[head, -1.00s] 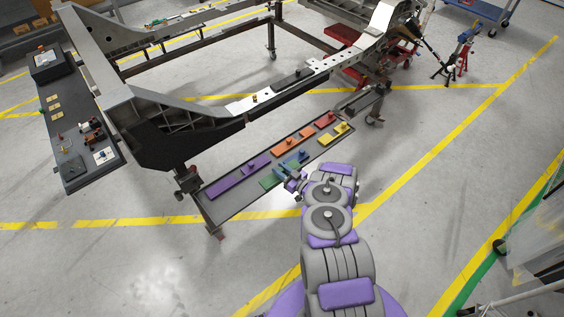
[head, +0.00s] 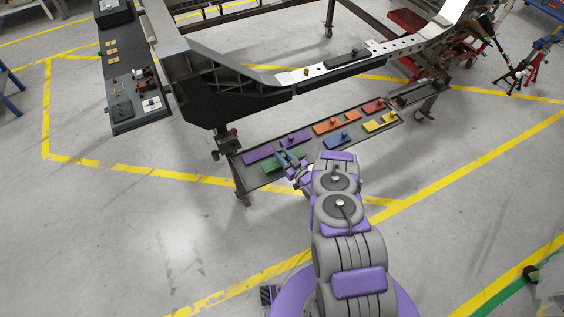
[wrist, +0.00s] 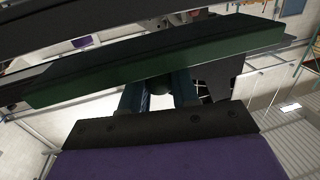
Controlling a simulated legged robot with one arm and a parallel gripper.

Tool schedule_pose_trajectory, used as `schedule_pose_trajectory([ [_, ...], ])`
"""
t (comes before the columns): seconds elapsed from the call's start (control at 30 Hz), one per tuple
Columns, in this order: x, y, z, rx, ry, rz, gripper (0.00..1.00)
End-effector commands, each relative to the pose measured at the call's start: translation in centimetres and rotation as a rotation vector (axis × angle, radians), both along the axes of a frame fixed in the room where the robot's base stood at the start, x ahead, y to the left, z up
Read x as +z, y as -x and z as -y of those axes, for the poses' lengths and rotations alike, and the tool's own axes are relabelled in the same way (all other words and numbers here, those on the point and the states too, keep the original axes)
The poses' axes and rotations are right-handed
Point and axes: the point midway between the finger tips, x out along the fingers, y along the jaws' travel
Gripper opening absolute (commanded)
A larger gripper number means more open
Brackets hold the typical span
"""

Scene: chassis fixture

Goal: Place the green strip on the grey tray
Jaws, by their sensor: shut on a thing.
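The green strip (head: 272,167) shows at the left end of the long grey tray (head: 246,181), in front of the purple strip. My gripper (head: 289,160) is at its right end in the head view and partly covers it. In the wrist view the green strip (wrist: 150,65) lies across the picture, dark and slightly slanted. There my gripper (wrist: 160,88) has its two fingers shut on the knob under the strip's middle. I cannot tell whether the strip touches the tray.
The tray also holds purple (head: 260,153), orange (head: 335,123), red (head: 373,106), blue (head: 343,141) and yellow (head: 381,122) strips. The dark chassis beam (head: 235,100) stands behind it. A dark panel (head: 124,75) with small parts is at far left. Floor in front is clear.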

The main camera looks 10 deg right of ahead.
Motion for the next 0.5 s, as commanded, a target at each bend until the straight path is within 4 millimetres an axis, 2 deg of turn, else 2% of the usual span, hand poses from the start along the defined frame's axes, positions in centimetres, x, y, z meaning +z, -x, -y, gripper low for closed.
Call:
schedule_pose_trajectory([
  [0.17,-0.5,-0.2,-0.6,-0.002,0.000,0.000,0.00],
  [0.4,-3.6,-0.1,-0.7,-0.002,0.001,-0.003,0.00],
  [0.5,-3.7,-0.1,-0.7,-0.002,0.002,-0.001,0.00],
])
